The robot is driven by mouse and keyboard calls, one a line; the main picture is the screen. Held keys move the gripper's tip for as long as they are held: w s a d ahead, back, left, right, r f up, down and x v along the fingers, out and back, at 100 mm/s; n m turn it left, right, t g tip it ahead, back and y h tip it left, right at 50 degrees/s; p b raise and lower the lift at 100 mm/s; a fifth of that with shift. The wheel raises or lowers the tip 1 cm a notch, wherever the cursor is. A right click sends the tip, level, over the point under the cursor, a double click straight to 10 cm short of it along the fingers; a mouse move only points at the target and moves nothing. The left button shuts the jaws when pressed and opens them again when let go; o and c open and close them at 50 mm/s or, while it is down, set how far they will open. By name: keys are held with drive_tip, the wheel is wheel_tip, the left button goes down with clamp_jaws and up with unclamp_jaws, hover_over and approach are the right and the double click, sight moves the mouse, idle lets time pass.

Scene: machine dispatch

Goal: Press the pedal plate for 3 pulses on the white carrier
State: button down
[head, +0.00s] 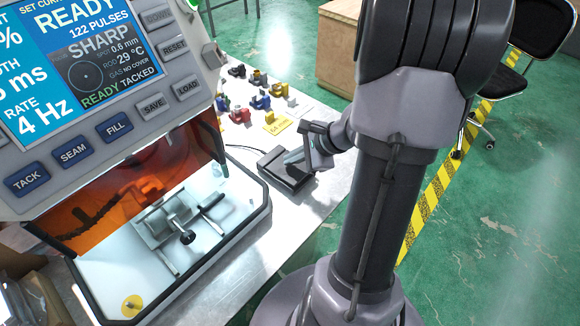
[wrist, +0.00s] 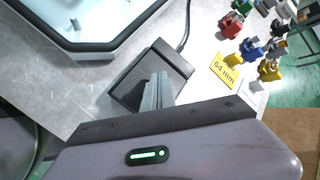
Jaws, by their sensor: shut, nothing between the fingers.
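The black pedal plate (head: 287,170) lies on the metal bench beside the machine; it also shows in the wrist view (wrist: 138,82), with a cable at its back. My gripper (head: 293,157) is shut and empty. Its fingertips (wrist: 160,76) overlap the pedal's upper face in both views; I cannot tell whether they touch it. The machine screen (head: 75,50) reads READY, 122 PULSES, SHARP and READY TACKED. A metal fixture (head: 175,225) with a dark knob sits in the lit work chamber. I cannot make out with certainty which piece is the white carrier.
Several coloured clamp-like pieces (wrist: 250,50) stand on the bench behind the pedal, near a yellow 64 mm card (wrist: 226,71). The chamber rim (head: 262,215) is close to the pedal's left. Buttons such as FILL (head: 117,127) line the machine front. Bench to the pedal's right is clear.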

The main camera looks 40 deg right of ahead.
drive_tip(key=shift+s+f+b, duration=0.1)
drive_tip(key=shift+f+b, duration=0.3)
drive_tip(key=shift+f, duration=0.25)
idle(0.5)
drive_tip(key=shift+r, duration=0.1)
drive_tip(key=shift+r+p, duration=0.8)
drive_tip(key=shift+r, duration=0.2)
drive_tip(key=r+p, duration=0.2)
drive_tip(key=r, duration=0.1)
drive_tip(key=w+r+p, duration=0.1)
drive_tip(key=r+p, duration=0.1)
drive_tip(key=shift+s, duration=0.1)
idle(0.6)
